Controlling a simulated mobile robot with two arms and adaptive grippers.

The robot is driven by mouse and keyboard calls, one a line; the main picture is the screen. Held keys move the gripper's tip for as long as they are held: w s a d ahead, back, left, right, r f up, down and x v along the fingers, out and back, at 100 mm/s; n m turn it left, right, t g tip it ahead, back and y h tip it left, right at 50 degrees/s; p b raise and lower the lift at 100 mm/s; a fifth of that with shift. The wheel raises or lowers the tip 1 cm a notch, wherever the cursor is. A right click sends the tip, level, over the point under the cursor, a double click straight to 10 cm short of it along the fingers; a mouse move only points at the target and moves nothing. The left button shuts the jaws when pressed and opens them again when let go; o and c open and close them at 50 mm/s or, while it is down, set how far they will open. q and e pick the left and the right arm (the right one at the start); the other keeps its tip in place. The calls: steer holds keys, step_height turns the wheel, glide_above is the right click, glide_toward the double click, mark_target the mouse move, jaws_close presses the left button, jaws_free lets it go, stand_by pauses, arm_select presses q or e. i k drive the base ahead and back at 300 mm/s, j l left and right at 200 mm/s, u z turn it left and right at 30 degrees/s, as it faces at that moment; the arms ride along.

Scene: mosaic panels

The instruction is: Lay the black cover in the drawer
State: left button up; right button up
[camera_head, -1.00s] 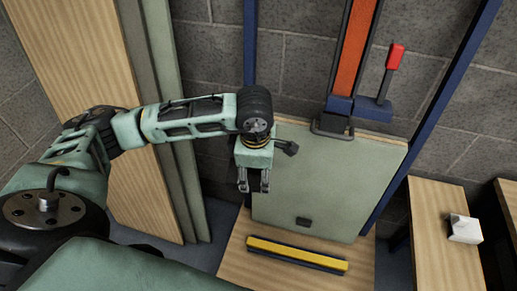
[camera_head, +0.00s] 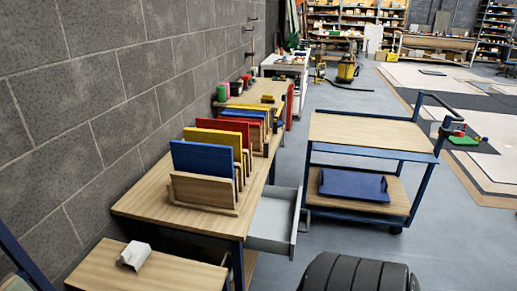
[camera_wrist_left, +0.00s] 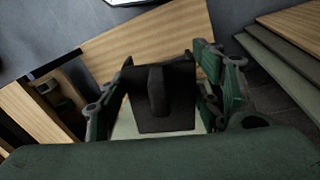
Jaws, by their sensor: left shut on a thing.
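The black cover (camera_wrist_left: 178,112) is a small dark square plate with a raised ridge down its middle. It shows in the left wrist view between the fingers of my left gripper (camera_wrist_left: 163,78), which is shut on it. The open drawer (camera_head: 272,221) is light grey and juts out to the right from under the wooden workbench (camera_head: 150,205) in the head view. Its visible inside looks empty. My left gripper and the cover are outside the head view. My right gripper is in neither current view.
Colored panels (camera_head: 203,160) stand in racks on the bench. A blue-framed cart (camera_head: 365,132) stands to the right of the drawer, with floor between them. A lower wooden table (camera_head: 150,272) with a white block (camera_head: 134,255) is in front, at left.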

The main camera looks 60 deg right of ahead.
mark_target(267, 230)
steer(key=l+z, duration=0.3)
steer(key=z, duration=0.15)
steer(key=k+l+z, duration=0.1)
steer(key=l+z, duration=0.25)
steer(key=z, duration=0.15)
steer(key=l+z, duration=0.3)
steer(key=z, duration=0.15)
